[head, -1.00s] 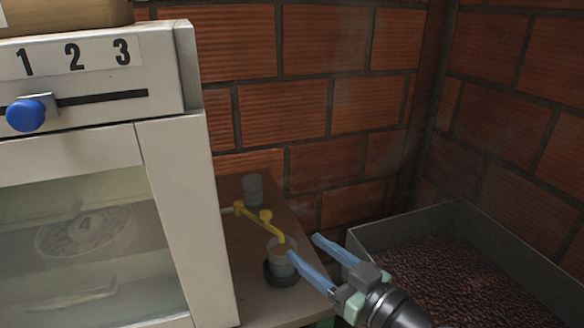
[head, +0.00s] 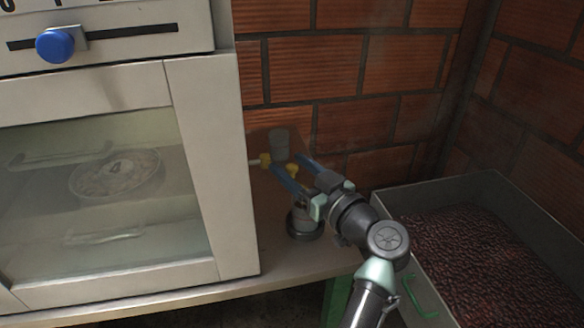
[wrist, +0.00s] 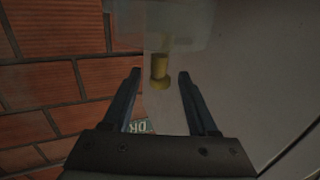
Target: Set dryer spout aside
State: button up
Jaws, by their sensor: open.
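The yellow dryer spout (head: 265,160) sticks out from the right side of the white dryer cabinet (head: 215,165). Much of it is hidden behind my gripper (head: 288,164). My gripper is open, with its blue fingers reaching over the spout. In the wrist view a yellow knob-like part of the spout (wrist: 160,73) lies between the tips of my gripper (wrist: 160,73), with a gap on each side. I cannot tell whether the fingers are at its depth.
A dark-based cup (head: 305,224) stands below my gripper. A metal bin (head: 385,205) of dark red beans is on the right. A brick wall (head: 350,75) closes the back.

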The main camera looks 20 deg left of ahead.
jog(key=shift+w+a, duration=0.1)
jog(key=shift+a, duration=0.05)
grip_shut()
dwell(1.4)
